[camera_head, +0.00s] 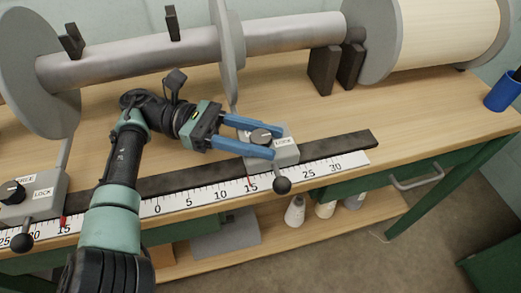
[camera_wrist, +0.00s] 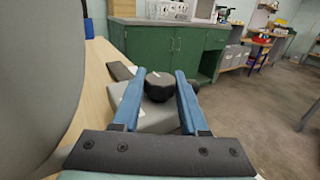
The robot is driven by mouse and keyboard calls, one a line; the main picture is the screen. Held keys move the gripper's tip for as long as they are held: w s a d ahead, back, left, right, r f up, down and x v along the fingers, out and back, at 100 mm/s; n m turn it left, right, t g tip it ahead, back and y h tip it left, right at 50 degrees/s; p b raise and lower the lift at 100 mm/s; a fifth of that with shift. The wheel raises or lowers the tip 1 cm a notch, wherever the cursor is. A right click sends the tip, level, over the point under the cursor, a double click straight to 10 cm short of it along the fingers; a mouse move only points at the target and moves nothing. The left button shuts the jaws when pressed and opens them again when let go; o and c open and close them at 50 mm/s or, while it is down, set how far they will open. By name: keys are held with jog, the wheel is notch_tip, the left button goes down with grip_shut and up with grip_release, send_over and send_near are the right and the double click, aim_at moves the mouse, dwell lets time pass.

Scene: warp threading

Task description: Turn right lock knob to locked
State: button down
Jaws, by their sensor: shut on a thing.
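The right lock knob (camera_head: 261,136) is a dark round knob on top of a grey lock box (camera_head: 286,156). A white LOCK label (camera_head: 283,141) lies just right of it. My gripper (camera_head: 275,141) reaches in from the left, with its two blue fingers on either side of the knob, shut on it. In the wrist view the dark knob (camera_wrist: 159,85) sits between the blue fingers (camera_wrist: 157,92), above the grey box. The fingers partly cover the box top, and I cannot read which way the knob points.
The box sits at the ruler (camera_head: 205,195) and dark rail (camera_head: 340,146) along the bench's front edge. A black ball handle (camera_head: 282,185) sticks out in front. A grey flanged roller (camera_head: 130,57) lies behind. A second lock box (camera_head: 45,203) is at far left.

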jog(key=shift+g+b, duration=0.3)
jog(key=shift+b, duration=0.1)
jog(key=shift+c, duration=2.2)
grip_release()
jog(key=shift+d, duration=0.1)
jog(key=shift+r, duration=0.1)
